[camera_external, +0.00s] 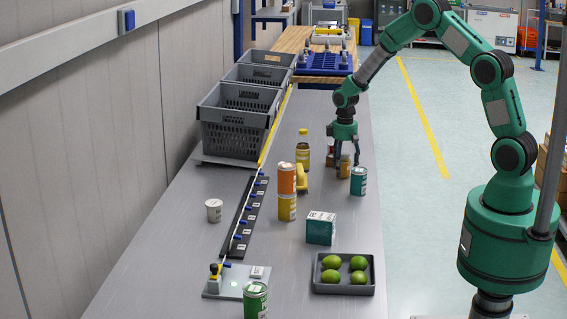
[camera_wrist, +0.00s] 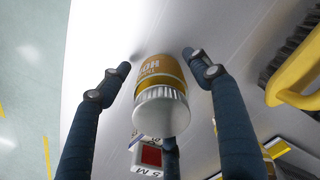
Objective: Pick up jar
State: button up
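The jar (camera_wrist: 158,75) has a yellow-orange label with white print and a ribbed white lid. In the wrist view it stands in the middle, between the dark fingers of my gripper (camera_wrist: 158,62). The left and right fingers lie on either side of it with small gaps; a third finger shows below, partly behind the lid. My gripper (camera_external: 347,158) is open and pointing down. In the external view the jar (camera_external: 345,168) is small and partly hidden by the fingers on the grey table (camera_external: 255,290).
A teal can (camera_external: 358,181) stands close on the right. A red-and-white item (camera_wrist: 150,156) is beside the jar. A yellow mug (camera_external: 301,178), a yellow bottle (camera_external: 303,152) and stacked orange and yellow cans (camera_external: 287,180) stand left. A teal box (camera_external: 320,228) and a lime tray (camera_external: 345,288) are nearer.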

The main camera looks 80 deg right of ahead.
aim_at(345, 153)
jog(key=c, duration=1.2)
jog(key=shift+r, duration=0.15)
jog(key=shift+r, duration=0.5)
jog(key=shift+s+a+r+p, duration=0.15)
jog(key=shift+r+p, duration=0.1)
jog(key=shift+r, duration=0.4)
jog(key=shift+s+a+r+p, duration=0.1)
jog(key=shift+r+p, duration=0.1)
jog(key=shift+r, duration=0.4)
jog(key=s+a, duration=0.3)
jog(key=s, duration=0.1)
jog(key=s+a+r+p, duration=0.1)
jog(key=s+a, duration=0.2)
jog(key=s, duration=0.1)
jog(key=s+a, duration=0.3)
jog(key=s, duration=0.1)
jog(key=shift+s+r, duration=0.15)
